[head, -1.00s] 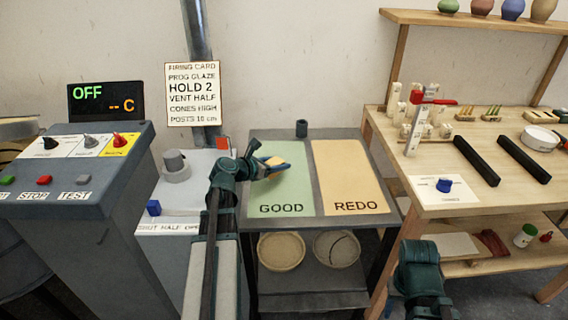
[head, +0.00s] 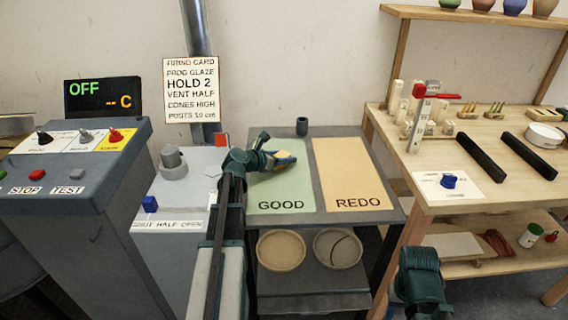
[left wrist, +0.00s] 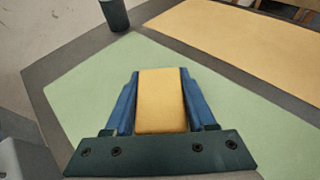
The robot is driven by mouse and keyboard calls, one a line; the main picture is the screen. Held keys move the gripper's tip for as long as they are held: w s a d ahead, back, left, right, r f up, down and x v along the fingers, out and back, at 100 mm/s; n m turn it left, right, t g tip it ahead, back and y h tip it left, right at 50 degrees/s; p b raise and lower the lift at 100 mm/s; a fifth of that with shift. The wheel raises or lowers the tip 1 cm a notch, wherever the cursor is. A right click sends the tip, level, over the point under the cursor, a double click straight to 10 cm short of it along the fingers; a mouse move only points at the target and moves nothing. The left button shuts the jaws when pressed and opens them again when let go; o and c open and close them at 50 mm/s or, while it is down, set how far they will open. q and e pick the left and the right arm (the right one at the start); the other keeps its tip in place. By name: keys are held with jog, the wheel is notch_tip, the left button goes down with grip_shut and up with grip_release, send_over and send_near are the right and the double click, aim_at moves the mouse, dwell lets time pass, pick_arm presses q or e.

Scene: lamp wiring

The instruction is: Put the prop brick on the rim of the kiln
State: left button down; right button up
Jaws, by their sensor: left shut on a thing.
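The yellow prop brick (left wrist: 160,105) is held between the blue fingers of my left gripper (left wrist: 160,82) in the left wrist view. In the head view my left gripper (head: 283,160) is shut on the brick, over the upper part of the green GOOD area. I cannot tell whether the brick touches the surface. A pale rounded edge (head: 16,125) at the far left, behind the control panel, may be part of the kiln; most of it is hidden or out of frame. My right arm shows at the bottom right, with its jaw state unclear.
The dark table (head: 308,215) also has a tan REDO area and a dark cup (head: 302,126) at its back edge. The control panel (head: 70,165) and a grey box with knobs stand left. A wooden workbench (head: 490,180) with several items stands right.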

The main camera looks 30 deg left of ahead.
pick_arm(q)
jog(key=shift+f, duration=0.1)
jog(key=shift+f, duration=0.1)
jog(key=shift+f, duration=0.15)
jog(key=shift+c, duration=1.1)
grip_release()
